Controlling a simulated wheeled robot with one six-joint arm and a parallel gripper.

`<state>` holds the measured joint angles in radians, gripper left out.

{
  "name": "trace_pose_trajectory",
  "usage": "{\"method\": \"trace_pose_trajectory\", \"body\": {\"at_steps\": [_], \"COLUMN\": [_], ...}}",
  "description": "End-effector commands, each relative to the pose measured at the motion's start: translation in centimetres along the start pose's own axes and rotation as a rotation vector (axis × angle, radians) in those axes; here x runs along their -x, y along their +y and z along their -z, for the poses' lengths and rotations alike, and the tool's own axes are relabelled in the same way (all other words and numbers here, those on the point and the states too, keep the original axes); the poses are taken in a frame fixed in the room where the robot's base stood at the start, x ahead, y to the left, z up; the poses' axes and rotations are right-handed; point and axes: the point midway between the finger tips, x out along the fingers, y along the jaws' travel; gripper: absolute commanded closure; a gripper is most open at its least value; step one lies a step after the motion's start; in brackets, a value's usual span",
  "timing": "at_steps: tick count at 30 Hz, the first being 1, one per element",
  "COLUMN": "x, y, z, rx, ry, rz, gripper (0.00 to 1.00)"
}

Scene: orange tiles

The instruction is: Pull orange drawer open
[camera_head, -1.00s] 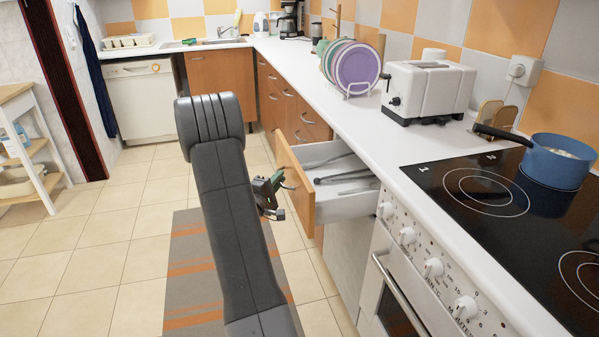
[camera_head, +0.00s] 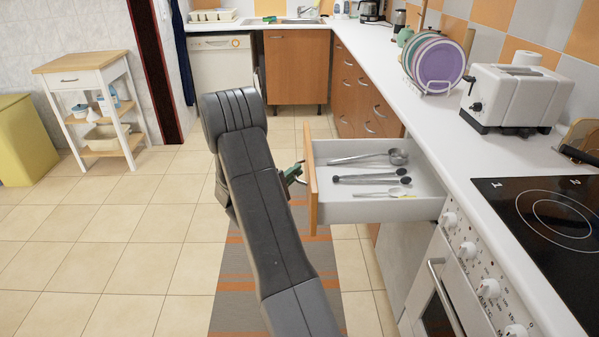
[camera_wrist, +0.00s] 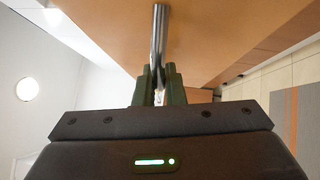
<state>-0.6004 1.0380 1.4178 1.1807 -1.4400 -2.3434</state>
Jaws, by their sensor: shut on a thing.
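The orange drawer (camera_head: 311,188) stands well out from the counter in the head view. Its white inside shows a ladle (camera_head: 398,157), dark-handled utensils (camera_head: 372,179) and a light utensil with a yellow part. My gripper (camera_head: 296,172) is at the outer face of the drawer front, partly hidden behind my arm. In the wrist view my gripper (camera_wrist: 157,88) is shut on the metal bar handle (camera_wrist: 159,45), with the orange-brown drawer front (camera_wrist: 215,35) just beyond it.
The stove (camera_head: 535,225) and its oven front stand right of the drawer. A toaster (camera_head: 515,95) and plates (camera_head: 437,65) are on the white counter. A wooden trolley (camera_head: 95,95) and yellow bin (camera_head: 22,140) stand left. Tiled floor with a striped mat (camera_head: 325,300) lies clear.

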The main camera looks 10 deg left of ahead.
Motion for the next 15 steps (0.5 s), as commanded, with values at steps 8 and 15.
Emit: {"method": "trace_pose_trajectory", "body": {"at_steps": [8,15], "x": [0.01,-0.01], "y": [-0.11,-0.06], "z": [-0.03,-0.03], "rx": [0.001,0.0], "ry": [-0.001,0.0], "rz": [0.002,0.001], "gripper": [0.88,0.69]}}
